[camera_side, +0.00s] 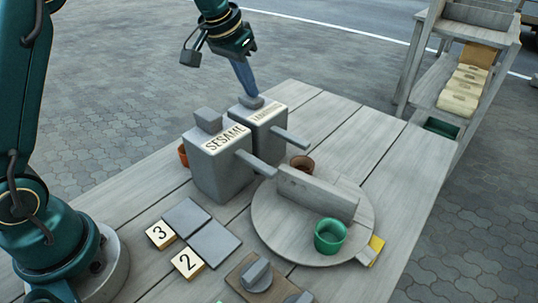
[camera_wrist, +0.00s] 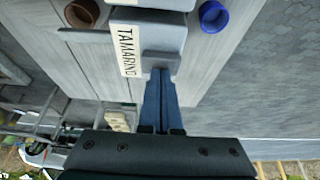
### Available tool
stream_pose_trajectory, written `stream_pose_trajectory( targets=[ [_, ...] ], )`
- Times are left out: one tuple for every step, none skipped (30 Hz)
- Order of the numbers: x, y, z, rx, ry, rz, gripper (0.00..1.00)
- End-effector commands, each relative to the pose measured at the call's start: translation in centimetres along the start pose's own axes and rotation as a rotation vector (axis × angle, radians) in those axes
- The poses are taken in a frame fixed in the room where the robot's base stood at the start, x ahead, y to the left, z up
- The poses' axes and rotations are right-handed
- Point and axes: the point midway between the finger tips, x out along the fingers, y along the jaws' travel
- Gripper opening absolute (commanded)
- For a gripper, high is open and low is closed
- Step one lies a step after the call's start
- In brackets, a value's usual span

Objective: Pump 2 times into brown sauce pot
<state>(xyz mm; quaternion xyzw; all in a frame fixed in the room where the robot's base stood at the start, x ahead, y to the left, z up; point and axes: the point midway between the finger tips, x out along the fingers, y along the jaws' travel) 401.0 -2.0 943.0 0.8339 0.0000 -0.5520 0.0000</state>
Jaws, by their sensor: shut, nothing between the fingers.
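My gripper (camera_side: 252,94) is shut and empty, its blue fingers pointing down at the pump head (camera_side: 245,102) of the grey TAMARIND dispenser (camera_side: 262,129). The fingertips appear to touch the head, which stands lower than the SESAME one. In the wrist view, the fingertips (camera_wrist: 160,74) meet the grey block beside the TAMARIND label (camera_wrist: 127,50). A brown pot (camera_side: 302,164) stands near the TAMARIND spout (camera_side: 290,138), behind the turntable divider; a brown pot also shows in the wrist view (camera_wrist: 82,13). I cannot see inside it.
The SESAME dispenser (camera_side: 220,165) stands beside it. A green pot (camera_side: 330,236) is on the round turntable (camera_side: 275,225), in front of the upright divider (camera_side: 315,193). An orange pot (camera_side: 183,155) is behind SESAME. A blue pot (camera_wrist: 214,16) shows in the wrist view. Number tiles (camera_side: 187,262) lie in front.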

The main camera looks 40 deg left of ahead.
Motion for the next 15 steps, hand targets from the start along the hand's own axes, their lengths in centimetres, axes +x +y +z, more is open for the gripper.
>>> stream_pose_trajectory(
  targets=[
    [0.1, 0.0, 0.1, 0.0, -0.005, 0.0, 0.0],
    [0.1, 0.0, 0.1, 0.0, -0.005, 0.0, 0.0],
    [0.1, 0.0, 0.1, 0.0, -0.005, 0.0, 0.0],
    [0.1, 0.0, 0.1, 0.0, -0.005, 0.0, 0.0],
    [0.1, 0.0, 0.1, 0.0, -0.005, 0.0, 0.0],
    [0.0, 0.0, 0.1, 0.0, -0.005, 0.0, 0.0],
    [-0.1, 0.0, 0.1, 0.0, -0.005, 0.0, 0.0],
    [-0.1, 0.0, 0.0, 0.0, -0.005, 0.0, 0.0],
    [-0.3, 0.0, -0.1, 0.001, -0.003, 0.0, 0.0],
    [-0.5, 0.0, -0.2, 0.001, -0.002, 0.0, 0.0],
    [-0.7, 0.0, -0.3, 0.001, -0.003, 0.0, 0.0],
    [-0.9, 0.0, -0.4, 0.001, -0.003, 0.0, 0.0],
    [-1.0, 0.0, -0.5, 0.001, -0.002, 0.0, 0.0],
    [-1.2, 0.0, -0.5, 0.001, -0.002, 0.0, 0.0],
    [-1.4, 0.0, -0.6, 0.001, -0.002, 0.0, 0.0]
  ],
)
